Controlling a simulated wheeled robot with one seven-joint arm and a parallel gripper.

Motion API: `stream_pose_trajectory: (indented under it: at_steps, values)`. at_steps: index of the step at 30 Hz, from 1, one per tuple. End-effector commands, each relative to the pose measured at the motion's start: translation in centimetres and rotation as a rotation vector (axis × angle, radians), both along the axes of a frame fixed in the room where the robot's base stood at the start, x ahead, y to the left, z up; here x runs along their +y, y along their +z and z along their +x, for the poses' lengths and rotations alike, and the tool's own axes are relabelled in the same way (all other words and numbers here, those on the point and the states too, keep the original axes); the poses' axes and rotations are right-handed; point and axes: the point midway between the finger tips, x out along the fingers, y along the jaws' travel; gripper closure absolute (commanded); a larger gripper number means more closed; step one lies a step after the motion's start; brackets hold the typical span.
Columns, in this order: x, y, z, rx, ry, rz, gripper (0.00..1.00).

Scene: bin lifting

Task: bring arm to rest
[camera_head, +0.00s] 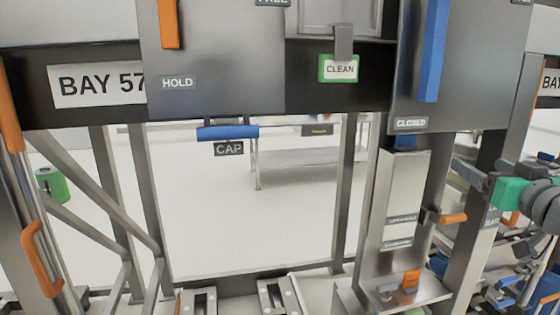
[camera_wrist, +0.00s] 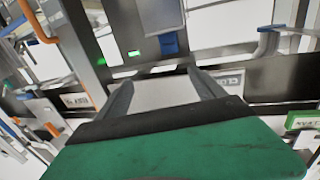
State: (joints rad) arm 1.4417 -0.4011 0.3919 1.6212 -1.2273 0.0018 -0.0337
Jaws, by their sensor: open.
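My gripper (camera_wrist: 160,80) is open and empty in the wrist view, its two grey fingers apart in front of a green body. In the head view my gripper (camera_head: 468,174) is at the right edge, with its fingers pointing left beside a steel upright of the bay. From these views I cannot tell whether the fingers touch anything. Most of the arm is outside the head view.
The BAY 57 frame (camera_head: 95,85) spans the head view. A tall steel chute (camera_head: 403,190) with an orange handle (camera_head: 453,218) stands left of my gripper. A blue CAP handle (camera_head: 228,132) hangs mid-frame. Orange and blue equipment crowds the lower right. Open floor (camera_head: 250,225) lies beyond.

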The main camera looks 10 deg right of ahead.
Motion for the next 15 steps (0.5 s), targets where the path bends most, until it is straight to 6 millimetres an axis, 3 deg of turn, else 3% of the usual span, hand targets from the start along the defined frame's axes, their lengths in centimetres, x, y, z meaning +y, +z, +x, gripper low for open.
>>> stream_pose_trajectory:
  at_steps: [8, 15]
  values:
    - [3.5, -3.3, 3.9, 0.093, 0.046, 0.043, 0.21]
    - [8.2, -8.5, 7.3, 0.241, 0.085, 0.100, 0.21]
